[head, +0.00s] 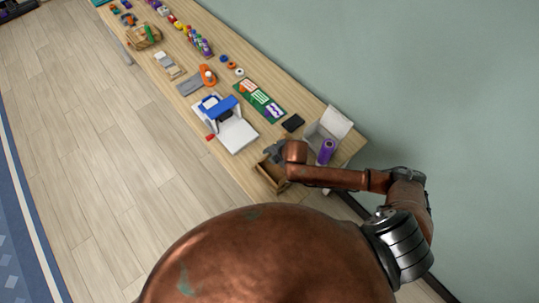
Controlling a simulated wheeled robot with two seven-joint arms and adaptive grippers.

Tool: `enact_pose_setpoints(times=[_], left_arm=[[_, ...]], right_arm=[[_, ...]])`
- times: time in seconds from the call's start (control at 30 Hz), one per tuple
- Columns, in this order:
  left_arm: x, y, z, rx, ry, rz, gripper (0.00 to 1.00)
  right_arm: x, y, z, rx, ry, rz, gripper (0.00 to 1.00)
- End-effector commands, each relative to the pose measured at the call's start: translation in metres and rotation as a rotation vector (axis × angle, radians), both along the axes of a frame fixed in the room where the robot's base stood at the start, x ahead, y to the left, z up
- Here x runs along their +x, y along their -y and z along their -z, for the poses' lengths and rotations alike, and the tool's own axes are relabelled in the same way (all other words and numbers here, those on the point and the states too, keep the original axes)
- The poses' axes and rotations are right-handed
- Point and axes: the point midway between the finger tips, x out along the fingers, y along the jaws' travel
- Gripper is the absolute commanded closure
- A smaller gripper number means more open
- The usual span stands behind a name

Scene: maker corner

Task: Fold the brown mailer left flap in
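The brown mailer (268,176) is a small open cardboard box near the close end of the long table, partly hidden by my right arm. Its flaps are too small and covered to tell apart. My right gripper (272,152) is dark and sits over the far side of the mailer, at its upper edge in the head view. Whether its fingers touch a flap cannot be seen, and its opening is unclear. My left gripper is not in view.
A white open box (330,124) with a purple cylinder (326,150) stands right of the mailer. A white and blue machine (228,127) stands to the left, and a black block (293,122) lies behind. The table's left edge is close to the mailer.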

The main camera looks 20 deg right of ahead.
Motion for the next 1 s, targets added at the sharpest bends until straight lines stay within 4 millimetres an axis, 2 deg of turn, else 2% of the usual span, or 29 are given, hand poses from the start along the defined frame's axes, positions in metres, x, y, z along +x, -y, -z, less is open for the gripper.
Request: enact_pose_setpoints(times=[0.07,0.37,0.8,1.0], left_arm=[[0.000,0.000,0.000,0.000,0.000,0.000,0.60],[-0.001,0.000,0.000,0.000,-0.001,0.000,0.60],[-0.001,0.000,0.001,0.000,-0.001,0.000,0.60],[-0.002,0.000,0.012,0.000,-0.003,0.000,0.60]], right_arm=[[0.000,0.000,0.000,0.000,0.000,0.000,0.81],[0.000,0.000,0.000,0.000,0.000,0.001,1.00],[-0.001,0.001,0.001,0.003,0.008,0.002,1.00],[-0.007,0.004,0.010,0.043,0.113,0.006,1.00]])
